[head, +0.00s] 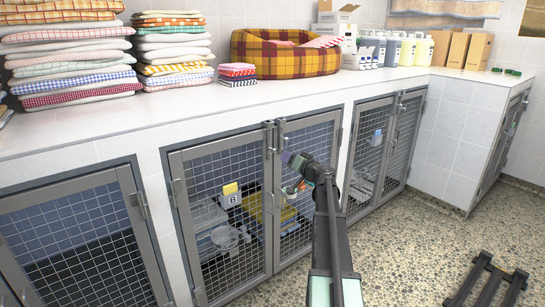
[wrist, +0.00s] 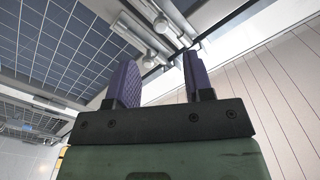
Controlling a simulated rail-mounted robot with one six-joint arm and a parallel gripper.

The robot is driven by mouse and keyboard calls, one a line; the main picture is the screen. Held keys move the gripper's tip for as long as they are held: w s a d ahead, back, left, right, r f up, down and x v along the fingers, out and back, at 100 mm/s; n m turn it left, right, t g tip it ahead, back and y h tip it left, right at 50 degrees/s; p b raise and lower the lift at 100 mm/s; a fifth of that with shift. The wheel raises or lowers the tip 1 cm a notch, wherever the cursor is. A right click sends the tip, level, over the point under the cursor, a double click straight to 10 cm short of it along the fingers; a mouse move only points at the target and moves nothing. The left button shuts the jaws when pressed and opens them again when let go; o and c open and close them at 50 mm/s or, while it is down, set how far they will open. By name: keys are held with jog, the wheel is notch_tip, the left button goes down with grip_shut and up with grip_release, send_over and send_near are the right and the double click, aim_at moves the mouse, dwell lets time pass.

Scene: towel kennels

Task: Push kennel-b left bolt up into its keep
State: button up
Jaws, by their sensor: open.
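My gripper (head: 289,160), with purple fingers, is just below and right of these bolts, in front of the right door. In the wrist view its two fingers (wrist: 157,62) stand apart with nothing between them. Metal bolt hardware (wrist: 142,38) shows beyond them; I cannot tell there which bolt is left, or how far either bolt is raised.
A tiled counter (head: 180,115) runs above the kennels, with towel stacks (head: 172,50) and a plaid pet bed (head: 285,54). Other kennel doors stand left (head: 85,245) and right (head: 370,150). A dark slatted rack (head: 487,282) lies on the pebbled floor, lower right.

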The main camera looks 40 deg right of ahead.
aim_at(270, 140)
jog(key=w, duration=1.1)
jog(key=shift+a, duration=0.15)
jog(key=shift+s, duration=0.1)
jog(key=shift+c, duration=0.3)
grip_shut()
notch_tip(270, 140, up, 4)
jog(key=p, duration=0.4)
jog(key=shift+f, duration=0.3)
jog(key=shift+o, duration=0.3)
grip_release()
jog(key=shift+b, duration=0.3)
